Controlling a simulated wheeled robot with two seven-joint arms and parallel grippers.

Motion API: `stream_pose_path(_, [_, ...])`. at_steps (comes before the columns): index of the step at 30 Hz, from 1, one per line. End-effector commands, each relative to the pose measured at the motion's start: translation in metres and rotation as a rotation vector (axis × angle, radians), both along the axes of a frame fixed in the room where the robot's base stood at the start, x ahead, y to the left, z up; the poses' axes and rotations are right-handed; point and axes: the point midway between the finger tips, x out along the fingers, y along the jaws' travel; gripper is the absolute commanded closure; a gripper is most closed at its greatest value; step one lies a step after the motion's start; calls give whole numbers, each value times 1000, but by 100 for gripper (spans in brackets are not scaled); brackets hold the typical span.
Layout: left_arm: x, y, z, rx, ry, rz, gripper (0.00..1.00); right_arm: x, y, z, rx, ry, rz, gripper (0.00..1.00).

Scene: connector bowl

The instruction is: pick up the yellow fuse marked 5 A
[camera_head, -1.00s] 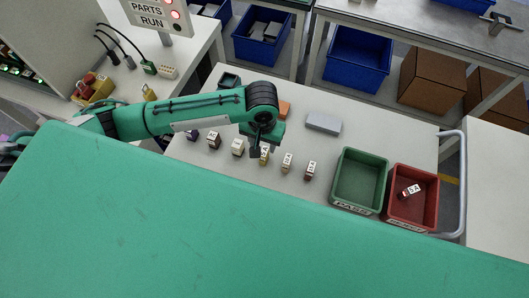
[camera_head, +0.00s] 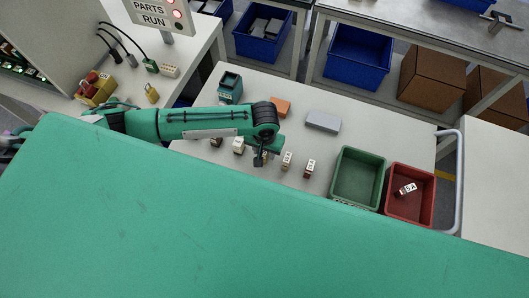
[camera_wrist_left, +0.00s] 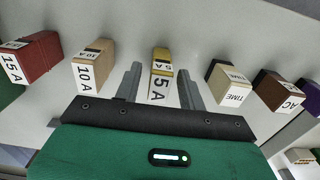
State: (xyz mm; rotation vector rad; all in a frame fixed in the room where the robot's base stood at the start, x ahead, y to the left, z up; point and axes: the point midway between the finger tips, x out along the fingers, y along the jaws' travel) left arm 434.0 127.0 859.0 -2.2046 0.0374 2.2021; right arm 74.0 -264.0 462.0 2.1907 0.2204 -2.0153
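The yellow fuse marked 5 A (camera_wrist_left: 161,62) stands between the two fingers of my left gripper (camera_wrist_left: 159,80) in the left wrist view. The fingers are open, with a gap showing on each side of the fuse. In the head view the left gripper (camera_head: 259,160) is low at the row of parts on the table, and it hides most of the yellow fuse. My right gripper is in neither view.
A tan 10 A fuse (camera_wrist_left: 93,65) and a red 15 A fuse (camera_wrist_left: 31,57) stand left of it in the wrist view. A cream TIME part (camera_wrist_left: 228,83) and a brown AC part (camera_wrist_left: 278,91) stand right. Green (camera_head: 358,150) and red (camera_head: 432,172) bins stand right on the table.

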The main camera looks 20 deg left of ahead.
Motion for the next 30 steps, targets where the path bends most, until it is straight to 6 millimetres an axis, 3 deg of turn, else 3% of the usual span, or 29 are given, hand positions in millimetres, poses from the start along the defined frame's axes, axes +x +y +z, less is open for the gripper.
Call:
stream_pose_path(1, [0, 0, 0, 0, 0, 0, 70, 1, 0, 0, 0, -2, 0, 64])
stream_pose_path(6, [0, 0, 0, 0, 0, 0, 100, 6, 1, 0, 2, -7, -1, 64])
stream_pose_path(20, [0, -1, 11, -2, -1, 0, 100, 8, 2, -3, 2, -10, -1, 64])
stream_pose_path(25, [1, -1, 42, -4, -4, -1, 100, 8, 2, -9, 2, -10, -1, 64])
stream_pose_path(30, [1, -1, 95, -4, -6, -1, 100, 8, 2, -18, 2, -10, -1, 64])
